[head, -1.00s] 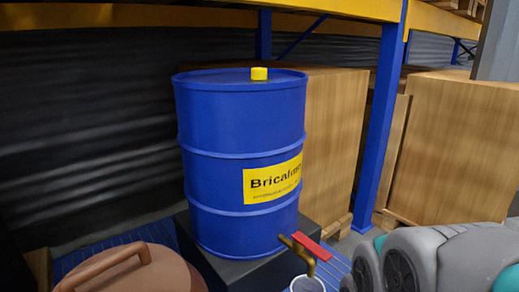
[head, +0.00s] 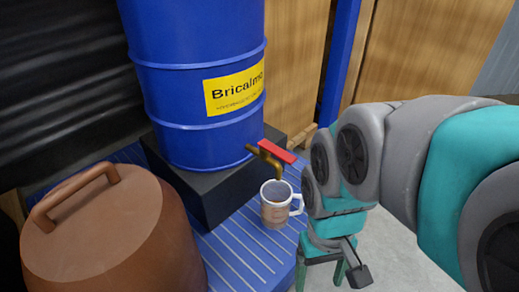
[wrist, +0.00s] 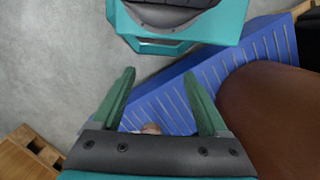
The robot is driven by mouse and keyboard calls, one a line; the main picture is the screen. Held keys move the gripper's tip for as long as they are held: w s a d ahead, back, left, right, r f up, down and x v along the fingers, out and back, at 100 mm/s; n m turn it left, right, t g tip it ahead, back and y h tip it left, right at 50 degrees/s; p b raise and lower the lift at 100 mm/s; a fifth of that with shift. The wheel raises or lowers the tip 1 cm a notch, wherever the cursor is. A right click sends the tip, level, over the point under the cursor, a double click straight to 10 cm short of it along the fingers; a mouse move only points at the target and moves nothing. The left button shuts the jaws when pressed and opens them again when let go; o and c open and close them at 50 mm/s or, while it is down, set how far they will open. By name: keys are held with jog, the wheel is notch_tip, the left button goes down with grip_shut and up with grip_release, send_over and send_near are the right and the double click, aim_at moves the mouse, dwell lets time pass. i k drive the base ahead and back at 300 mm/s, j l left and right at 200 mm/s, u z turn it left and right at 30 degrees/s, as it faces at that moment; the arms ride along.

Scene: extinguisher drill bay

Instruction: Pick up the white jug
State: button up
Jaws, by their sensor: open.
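The white jug (head: 275,212), a small mug-like vessel with a handle on its right side and faint brownish markings, stands upright on the blue grooved platform (head: 233,255), just below the brass tap (head: 262,155) of the blue drum. My gripper (head: 320,277) is open and empty, to the right of the jug and apart from it, with its green fingers pointing down. In the wrist view my gripper (wrist: 159,76) shows both fingers spread over the platform. A small pale brownish shape between the finger bases there is too hidden to identify surely.
The blue drum (head: 195,75) stands on a black block (head: 215,203) behind the jug; its tap has a red lever (head: 277,151). A large brown lidded pot (head: 120,235) stands at left. Wooden boxes (head: 295,65) and a blue post (head: 340,60) are behind. Grey floor is clear at right.

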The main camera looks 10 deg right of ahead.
aim_at(277, 197)
jog(key=u, duration=1.2)
jog(key=k+l+u, duration=0.15)
jog(key=l, duration=0.25)
jog(key=k+l+u, duration=0.1)
jog(key=l, duration=0.3)
jog(key=k+l+u, duration=0.15)
jog(key=l, duration=0.25)
jog(key=k+l+u, duration=0.15)
jog(key=k+l, duration=0.15)
